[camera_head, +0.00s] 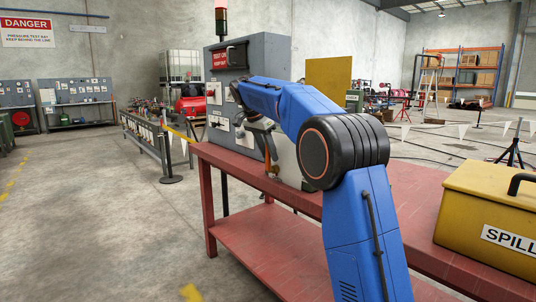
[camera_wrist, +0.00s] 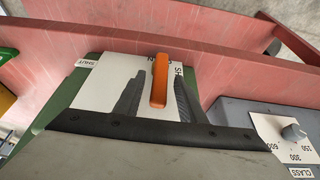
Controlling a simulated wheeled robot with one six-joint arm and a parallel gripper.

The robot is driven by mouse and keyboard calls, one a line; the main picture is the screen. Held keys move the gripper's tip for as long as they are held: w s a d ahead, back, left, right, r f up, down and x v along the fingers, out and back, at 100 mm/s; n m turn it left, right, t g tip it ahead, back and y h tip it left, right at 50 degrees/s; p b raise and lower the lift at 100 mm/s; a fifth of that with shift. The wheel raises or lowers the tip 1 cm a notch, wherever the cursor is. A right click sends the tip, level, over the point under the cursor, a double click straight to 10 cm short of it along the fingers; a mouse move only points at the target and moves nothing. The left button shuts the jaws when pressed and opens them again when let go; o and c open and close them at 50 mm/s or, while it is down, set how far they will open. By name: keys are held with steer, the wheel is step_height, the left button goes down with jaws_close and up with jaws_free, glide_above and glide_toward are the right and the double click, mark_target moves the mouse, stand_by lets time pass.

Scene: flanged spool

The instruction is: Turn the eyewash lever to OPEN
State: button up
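The orange lever (camera_wrist: 159,82) stands over a white plate (camera_wrist: 108,88) on a green body (camera_wrist: 62,100) in the wrist view. It points toward the top of the picture. My gripper (camera_wrist: 158,88) is open, with one dark finger on each side of the lever and a visible gap on both sides.
A grey box with a class dial (camera_wrist: 293,132) sits right of the lever. Both are by the red bench (camera_head: 405,190). A tall grey cabinet (camera_head: 275,55) stands at the bench's far end. A yellow spill box (camera_head: 490,205) sits at the near right.

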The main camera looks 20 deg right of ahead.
steer(key=shift+a, duration=0.1)
steer(key=v, duration=1.7)
steer(key=shift+r, duration=0.1)
